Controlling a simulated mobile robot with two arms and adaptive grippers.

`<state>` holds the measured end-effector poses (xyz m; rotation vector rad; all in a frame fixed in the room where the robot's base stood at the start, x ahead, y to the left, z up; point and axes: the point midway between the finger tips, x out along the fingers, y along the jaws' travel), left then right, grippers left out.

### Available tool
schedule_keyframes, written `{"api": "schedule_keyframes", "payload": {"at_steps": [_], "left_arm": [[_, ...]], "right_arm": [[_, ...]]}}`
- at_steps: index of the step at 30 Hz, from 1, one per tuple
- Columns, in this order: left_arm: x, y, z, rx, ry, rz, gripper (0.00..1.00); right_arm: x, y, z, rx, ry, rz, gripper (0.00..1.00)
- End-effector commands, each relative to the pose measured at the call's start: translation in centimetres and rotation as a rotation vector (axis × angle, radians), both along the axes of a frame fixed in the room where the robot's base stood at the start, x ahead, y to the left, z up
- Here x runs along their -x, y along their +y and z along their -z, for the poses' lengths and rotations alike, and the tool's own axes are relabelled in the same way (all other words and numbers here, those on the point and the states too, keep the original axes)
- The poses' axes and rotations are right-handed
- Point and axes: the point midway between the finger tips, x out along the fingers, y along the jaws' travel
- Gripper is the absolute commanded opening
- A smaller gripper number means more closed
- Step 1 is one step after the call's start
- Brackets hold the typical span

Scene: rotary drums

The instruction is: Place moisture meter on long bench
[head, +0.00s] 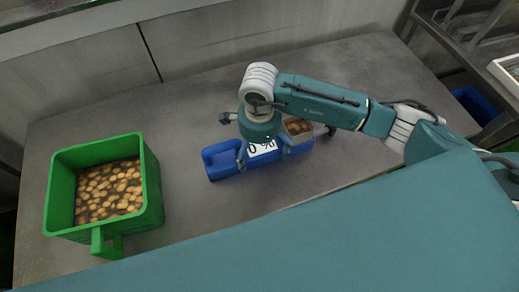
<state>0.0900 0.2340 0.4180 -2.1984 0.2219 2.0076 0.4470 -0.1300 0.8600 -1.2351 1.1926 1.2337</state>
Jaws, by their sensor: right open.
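The moisture meter (219,162) looks like a blue, long, low device with a white display reading "0 %". A compartment with brown pieces is at its right part. It rests on a grey metal bench (345,75); I cannot tell if this is the long bench. My right gripper (264,153) is open, with its fingers pointing down over the meter's middle, one on each side of the display. I cannot tell whether the fingers touch it. My wrist hides part of the meter. My left gripper is out of view.
A green bin (152,190) with a handle stands at the left of the bench, holding many round brown pieces. A blue container (474,103) sits under a metal rack at the far right. The bench is clear between the bin and the meter and behind my arm.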

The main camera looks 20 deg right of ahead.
Motion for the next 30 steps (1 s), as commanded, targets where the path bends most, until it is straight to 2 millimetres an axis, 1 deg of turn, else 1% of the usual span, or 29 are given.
{"api": "schedule_keyframes", "payload": {"at_steps": [1,2,5,12,15,18,21,24,30], "left_arm": [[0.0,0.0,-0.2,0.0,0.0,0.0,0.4],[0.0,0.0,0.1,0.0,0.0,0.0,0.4],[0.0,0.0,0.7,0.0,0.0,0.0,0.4],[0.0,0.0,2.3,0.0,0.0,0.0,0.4],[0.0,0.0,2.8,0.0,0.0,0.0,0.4],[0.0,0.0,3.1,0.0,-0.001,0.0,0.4],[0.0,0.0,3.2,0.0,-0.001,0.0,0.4],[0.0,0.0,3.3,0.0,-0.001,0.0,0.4],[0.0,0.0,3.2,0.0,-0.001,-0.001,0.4]], "right_arm": [[0.0,0.0,-0.4,-0.001,-0.001,0.0,0.97],[-0.1,0.0,-0.5,-0.001,-0.002,0.0,0.97],[-0.2,0.0,-1.9,-0.001,-0.005,-0.001,0.97],[-0.2,0.0,-7.1,-0.001,-0.007,-0.002,0.97],[-0.2,0.0,-9.1,-0.001,-0.006,-0.001,0.97],[-0.1,0.0,-10.6,-0.001,-0.003,0.0,0.97],[0.0,0.0,-11.6,0.0,-0.002,-0.001,0.97],[0.0,0.0,-12.0,0.0,0.0,-0.001,0.97],[0.0,0.0,-12.2,0.0,0.0,0.0,0.97]]}}
